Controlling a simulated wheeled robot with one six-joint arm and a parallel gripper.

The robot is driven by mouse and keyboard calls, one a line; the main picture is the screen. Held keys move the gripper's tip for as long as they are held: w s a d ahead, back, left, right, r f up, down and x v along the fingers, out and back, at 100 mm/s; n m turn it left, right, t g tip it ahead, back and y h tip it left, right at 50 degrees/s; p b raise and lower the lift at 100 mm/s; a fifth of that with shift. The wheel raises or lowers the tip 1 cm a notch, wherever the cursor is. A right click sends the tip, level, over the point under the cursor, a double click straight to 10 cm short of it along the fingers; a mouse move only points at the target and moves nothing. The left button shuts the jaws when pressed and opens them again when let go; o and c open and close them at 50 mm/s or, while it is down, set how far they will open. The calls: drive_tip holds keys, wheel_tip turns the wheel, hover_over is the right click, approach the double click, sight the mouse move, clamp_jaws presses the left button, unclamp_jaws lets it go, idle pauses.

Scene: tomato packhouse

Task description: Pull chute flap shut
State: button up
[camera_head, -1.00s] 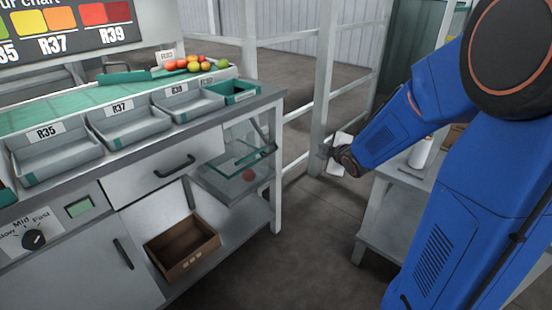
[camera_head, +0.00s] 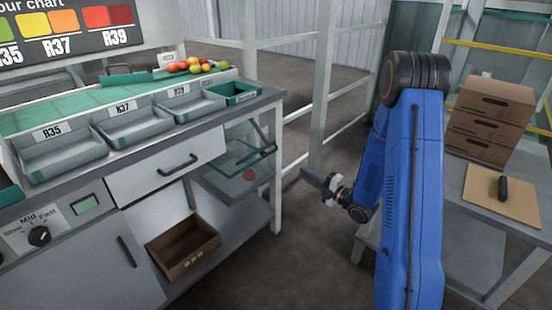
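The chute flap (camera_head: 240,158) looks like a clear panel with green edges at the right end of the grading bench. It sticks out at a slant and appears open, with a dark handle or bar (camera_head: 262,152) at its right edge. A red tomato (camera_head: 249,175) shows below it, in or behind the clear chute. My gripper (camera_head: 312,178) is to the right of the flap, pointing left towards it, with a clear gap between them. It is too small and dark to tell whether its fingers are open.
The bench's right leg (camera_head: 277,200) and a grey rail post (camera_head: 322,90) stand near my gripper. A brown crate (camera_head: 183,250) sits on the lower shelf. A side table (camera_head: 470,225) with stacked cartons (camera_head: 490,120) is at the right. The floor between bench and table is clear.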

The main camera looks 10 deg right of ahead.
drive_tip(key=w+a+r+y, duration=0.1)
drive_tip(key=w+a, duration=0.9)
drive_tip(key=w, duration=0.3)
drive_tip(key=shift+r+n, duration=0.3)
drive_tip(key=shift+r, duration=0.1)
drive_tip(key=shift+s, duration=0.1)
drive_tip(key=shift+c, duration=0.7)
clamp_jaws()
